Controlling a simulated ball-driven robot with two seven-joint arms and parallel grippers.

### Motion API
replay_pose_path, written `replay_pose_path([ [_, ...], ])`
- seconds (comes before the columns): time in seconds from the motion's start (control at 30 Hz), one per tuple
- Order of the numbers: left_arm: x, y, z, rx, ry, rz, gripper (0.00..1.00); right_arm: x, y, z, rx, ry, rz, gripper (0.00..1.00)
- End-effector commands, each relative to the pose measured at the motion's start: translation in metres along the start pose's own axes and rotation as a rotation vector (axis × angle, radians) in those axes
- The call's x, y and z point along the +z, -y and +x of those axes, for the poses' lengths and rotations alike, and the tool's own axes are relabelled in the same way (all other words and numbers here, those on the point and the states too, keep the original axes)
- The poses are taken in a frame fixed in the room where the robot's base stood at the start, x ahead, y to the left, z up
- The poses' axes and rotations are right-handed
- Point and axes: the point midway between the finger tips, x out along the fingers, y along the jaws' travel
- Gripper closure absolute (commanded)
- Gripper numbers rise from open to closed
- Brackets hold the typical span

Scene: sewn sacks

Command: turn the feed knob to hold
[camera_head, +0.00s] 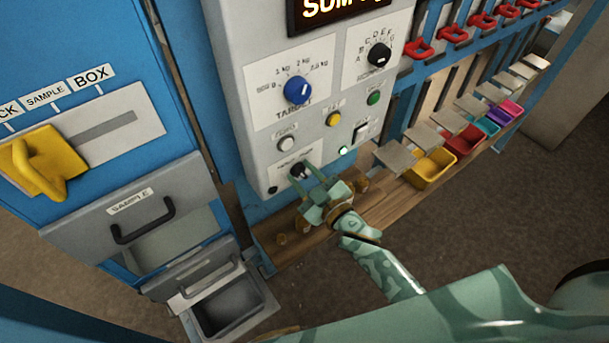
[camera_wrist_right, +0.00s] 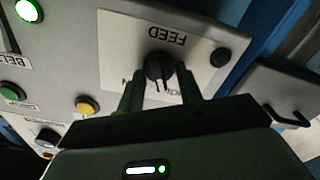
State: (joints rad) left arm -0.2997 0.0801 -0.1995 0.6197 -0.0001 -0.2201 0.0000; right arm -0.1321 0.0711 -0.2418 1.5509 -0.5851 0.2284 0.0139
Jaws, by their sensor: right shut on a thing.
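The feed knob (camera_head: 297,168) is a small black knob on a white label plate low on the grey control panel. In the right wrist view the knob (camera_wrist_right: 158,66) sits below the upside-down word FEED, and the other lettering is partly hidden by a finger. My right gripper (camera_head: 307,183) is at the panel with its fingers shut on the knob. Its two green fingers (camera_wrist_right: 160,84) lie on either side of the knob. I cannot read which setting the knob points to. My left gripper is not in view.
Above are a white button (camera_head: 285,143), a yellow button (camera_head: 333,118), a green button (camera_head: 373,97), a blue target knob (camera_head: 298,90) and a black letter knob (camera_head: 379,54). A wooden ledge (camera_head: 382,196) runs below. Coloured bins (camera_head: 433,169) stand right; a yellow handle (camera_head: 50,160) is left.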

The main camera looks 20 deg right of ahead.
Motion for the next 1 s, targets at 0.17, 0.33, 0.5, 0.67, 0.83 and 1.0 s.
replay_pose_path([
  [0.17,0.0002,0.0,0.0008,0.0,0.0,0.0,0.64,0.0006,0.0007,-0.0002,-0.001,0.001,-0.041,0.87],
  [0.33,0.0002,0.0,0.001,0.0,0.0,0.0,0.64,0.0005,0.0007,-0.0002,-0.001,0.002,-0.055,0.87],
  [0.5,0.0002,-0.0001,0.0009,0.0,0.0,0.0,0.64,0.0005,0.0007,-0.0002,-0.001,0.002,-0.057,0.87],
  [0.67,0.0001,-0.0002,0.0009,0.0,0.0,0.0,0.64,0.0005,0.0007,-0.0002,-0.001,0.002,-0.056,0.62],
  [0.83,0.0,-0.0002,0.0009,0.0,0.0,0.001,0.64,0.0004,0.0006,-0.0001,-0.001,0.001,-0.055,0.44],
  [1.0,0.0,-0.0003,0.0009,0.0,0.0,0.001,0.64,0.0003,0.0005,-0.0005,0.0,0.001,-0.055,0.44],
])
